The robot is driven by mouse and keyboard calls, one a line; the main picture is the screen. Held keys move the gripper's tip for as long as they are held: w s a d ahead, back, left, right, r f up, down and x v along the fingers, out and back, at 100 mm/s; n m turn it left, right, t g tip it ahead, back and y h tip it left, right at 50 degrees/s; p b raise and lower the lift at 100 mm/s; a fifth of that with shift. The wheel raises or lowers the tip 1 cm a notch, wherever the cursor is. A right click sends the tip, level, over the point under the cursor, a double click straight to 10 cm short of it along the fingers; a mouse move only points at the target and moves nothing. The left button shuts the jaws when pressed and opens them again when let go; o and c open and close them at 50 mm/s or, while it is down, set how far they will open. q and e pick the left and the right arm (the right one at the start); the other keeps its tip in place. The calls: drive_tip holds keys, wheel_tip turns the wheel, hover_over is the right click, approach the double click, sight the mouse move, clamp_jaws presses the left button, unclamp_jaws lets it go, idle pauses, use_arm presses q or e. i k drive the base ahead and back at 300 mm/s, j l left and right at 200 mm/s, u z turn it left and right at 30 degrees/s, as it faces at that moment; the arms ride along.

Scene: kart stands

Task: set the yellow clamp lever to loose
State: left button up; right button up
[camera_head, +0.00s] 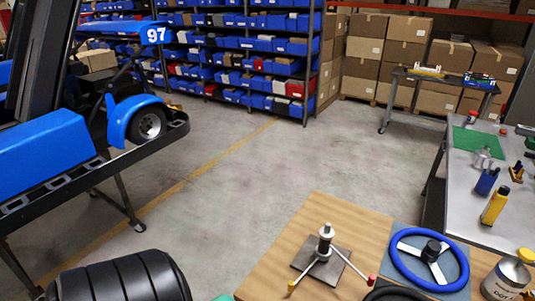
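A clamp fixture (325,240) with an upright metal post stands on a dark square plate on the wooden table at the bottom centre. A thin lever with a yellow tip, the yellow clamp lever (291,287), reaches from its foot toward the lower left. A second lever with a red tip (371,280) reaches toward the lower right. I see no marking that tells whether the yellow lever is loose or tight. Neither of my grippers is in view.
A blue steering wheel (398,264) lies on the wooden table (347,214) right of the fixture. A can (505,280) stands at the right. A black tyre (118,280) is at bottom left. A blue kart (50,150) rests on a stand. The middle floor is clear.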

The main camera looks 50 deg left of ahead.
sight(292, 284)
drive_tip(key=j+u, duration=0.15)
drive_tip(key=u, duration=1)
drive_tip(key=k+l+u, duration=0.1)
drive_tip(key=k, duration=0.15)
